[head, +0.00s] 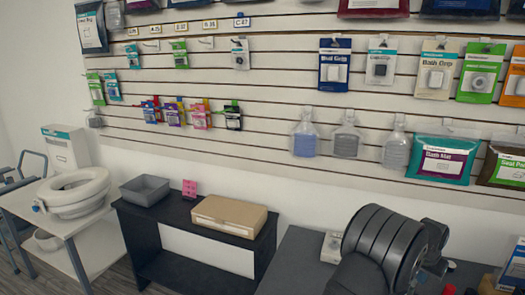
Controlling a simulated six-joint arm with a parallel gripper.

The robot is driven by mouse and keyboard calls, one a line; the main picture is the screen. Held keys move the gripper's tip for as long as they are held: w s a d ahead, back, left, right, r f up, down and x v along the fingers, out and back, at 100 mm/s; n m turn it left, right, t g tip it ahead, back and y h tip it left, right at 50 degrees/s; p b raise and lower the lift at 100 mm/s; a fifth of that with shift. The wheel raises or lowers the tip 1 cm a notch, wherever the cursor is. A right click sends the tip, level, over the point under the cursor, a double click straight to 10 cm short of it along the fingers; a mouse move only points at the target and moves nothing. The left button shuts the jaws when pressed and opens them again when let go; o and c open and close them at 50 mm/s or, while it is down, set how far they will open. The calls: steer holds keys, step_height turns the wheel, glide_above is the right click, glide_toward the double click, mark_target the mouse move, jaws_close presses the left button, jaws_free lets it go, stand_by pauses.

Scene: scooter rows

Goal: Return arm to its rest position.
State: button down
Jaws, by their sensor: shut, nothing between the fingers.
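The dark grey, rounded links of my arm (385,240) show at the bottom right, folded low in front of a dark surface. The fingers of my gripper cannot be made out in this view. Nothing is seen held by the arm.
A dark table (300,262) lies beside and behind the arm, with a small pale box (331,246) close to its left. A black bench (143,224) holds a grey bin (145,190) and a tan box (229,215). Hanging packages line the slatted wall (270,115). A white raised toilet seat (75,192) stands left.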

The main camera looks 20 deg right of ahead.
steer(key=shift+f, duration=3.65)
steer(key=shift+r, duration=0.1)
steer(key=shift+f, duration=0.5)
steer(key=shift+r, duration=0.25)
step_height(320, 180, up, 7)
steer(key=shift+s+d+f+h, duration=0.2)
steer(key=shift+d+h, duration=0.1)
